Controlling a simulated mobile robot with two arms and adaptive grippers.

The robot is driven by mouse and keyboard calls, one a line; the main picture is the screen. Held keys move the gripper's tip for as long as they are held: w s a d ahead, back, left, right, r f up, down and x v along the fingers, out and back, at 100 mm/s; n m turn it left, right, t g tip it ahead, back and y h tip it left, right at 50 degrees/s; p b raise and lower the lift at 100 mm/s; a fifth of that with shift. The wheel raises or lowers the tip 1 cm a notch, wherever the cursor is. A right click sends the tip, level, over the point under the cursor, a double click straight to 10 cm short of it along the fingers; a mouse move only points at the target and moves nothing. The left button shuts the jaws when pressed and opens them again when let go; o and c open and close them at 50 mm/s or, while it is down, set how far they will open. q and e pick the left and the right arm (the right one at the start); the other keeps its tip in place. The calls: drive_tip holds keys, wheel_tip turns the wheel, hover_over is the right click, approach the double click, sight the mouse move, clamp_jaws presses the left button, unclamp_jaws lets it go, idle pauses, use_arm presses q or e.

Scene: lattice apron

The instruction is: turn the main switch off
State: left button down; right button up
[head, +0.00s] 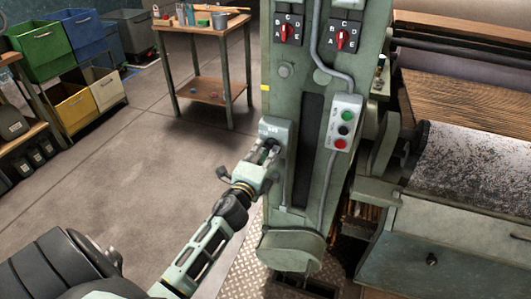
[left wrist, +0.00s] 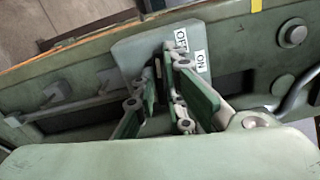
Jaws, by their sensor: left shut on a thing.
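The main switch is a grey box (head: 274,128) on the left face of the green machine column in the head view. In the left wrist view the box (left wrist: 130,52) carries a white OFF label (left wrist: 182,39) and a white ON label (left wrist: 201,62). My left gripper (head: 268,152) reaches up to the box from the lower left. In the left wrist view its fingers (left wrist: 164,80) are shut on the switch's lever, close to the box face. The lever is mostly hidden between the fingers, and I cannot tell which label it points at. My right gripper is not in view.
The green column (head: 300,90) also bears two red rotary knobs and a push-button box (head: 344,122). A grey conduit (head: 322,68) runs down it. The roller machine (head: 470,160) stands to the right. A wooden table (head: 210,88) stands behind; the floor (head: 150,150) at left is clear.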

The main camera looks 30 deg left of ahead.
use_arm(q)
drive_tip(key=shift+f+n, duration=0.1)
drive_tip(key=shift+n, duration=0.7)
drive_tip(key=c, duration=1.8)
unclamp_jaws()
drive_tip(key=v, duration=1.2)
drive_tip(key=shift+s, duration=0.1)
